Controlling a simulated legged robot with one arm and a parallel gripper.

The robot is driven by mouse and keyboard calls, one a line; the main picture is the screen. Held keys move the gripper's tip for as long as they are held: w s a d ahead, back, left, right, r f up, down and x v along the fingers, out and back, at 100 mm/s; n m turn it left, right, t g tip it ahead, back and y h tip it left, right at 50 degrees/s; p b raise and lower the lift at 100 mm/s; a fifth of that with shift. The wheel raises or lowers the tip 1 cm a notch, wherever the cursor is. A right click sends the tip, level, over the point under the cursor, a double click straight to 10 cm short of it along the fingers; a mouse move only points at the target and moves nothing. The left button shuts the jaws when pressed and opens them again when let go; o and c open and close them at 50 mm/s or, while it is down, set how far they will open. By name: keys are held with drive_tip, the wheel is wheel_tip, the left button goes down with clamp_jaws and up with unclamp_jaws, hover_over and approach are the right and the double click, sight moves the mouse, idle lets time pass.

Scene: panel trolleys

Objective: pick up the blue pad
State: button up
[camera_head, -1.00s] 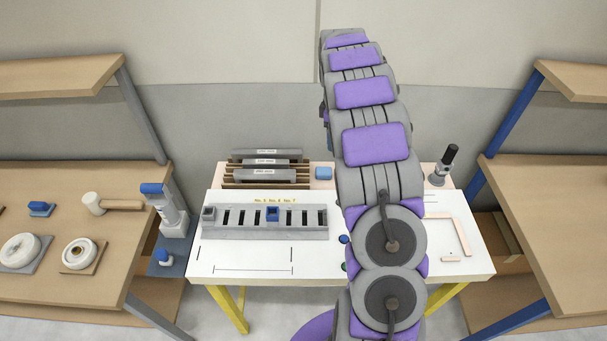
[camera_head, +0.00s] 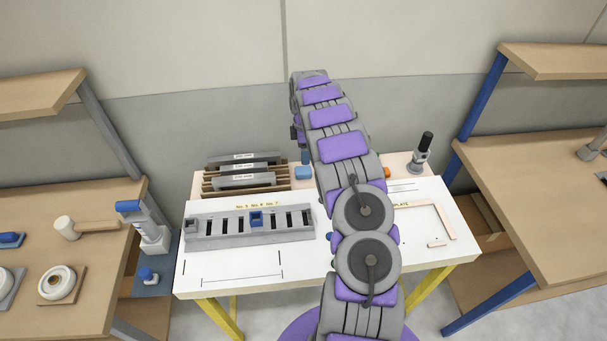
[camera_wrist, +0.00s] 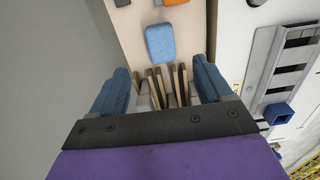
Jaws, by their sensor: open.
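The blue pad (camera_head: 304,173) is a small light-blue block with rounded corners. It lies on the pale back strip of the table, just right of the slatted rack. In the wrist view the pad (camera_wrist: 160,42) is in full sight, lying ahead of my gripper (camera_wrist: 163,82) and in line with the gap between its two blue fingers. The fingers are spread wide with nothing held between them. In the head view my arm hides most of the gripper; a bit of blue finger shows just above the pad. I cannot tell the exact height gap.
The slatted rack (camera_head: 245,187) with grey bars stands beside the pad, and its slats show between my fingers. A grey slotted holder (camera_head: 217,238) with a blue insert lies in front. An orange piece (camera_wrist: 175,2) is near the pad. A black-topped tool (camera_head: 422,152) stands at right.

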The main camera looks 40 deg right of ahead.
hover_over(303, 169)
wheel_tip(303, 169, down, 5)
drive_tip(key=shift+s+r+b, duration=0.1)
drive_tip(key=shift+s+b, duration=0.05)
drive_tip(key=shift+b, duration=0.2)
drive_tip(key=shift+a+f, duration=0.25)
drive_tip(key=shift+f, duration=0.05)
drive_tip(key=f, duration=0.1)
drive_tip(key=f+b, duration=0.1)
drive_tip(key=f, duration=0.3)
drive_tip(key=shift+d+b, duration=0.3)
drive_tip(key=shift+d, duration=0.1)
drive_tip(key=shift+a, duration=0.15)
drive_tip(key=shift+c, duration=0.4)
drive_tip(key=shift+a+r, duration=0.1)
drive_tip(key=shift+a, duration=0.05)
drive_tip(key=c, duration=1)
drive_tip(key=shift+c, duration=0.2)
drive_tip(key=shift+r, duration=0.1)
wheel_tip(303, 169, up, 10)
drive_tip(key=shift+f+p, duration=0.1)
drive_tip(key=shift+p, duration=0.95)
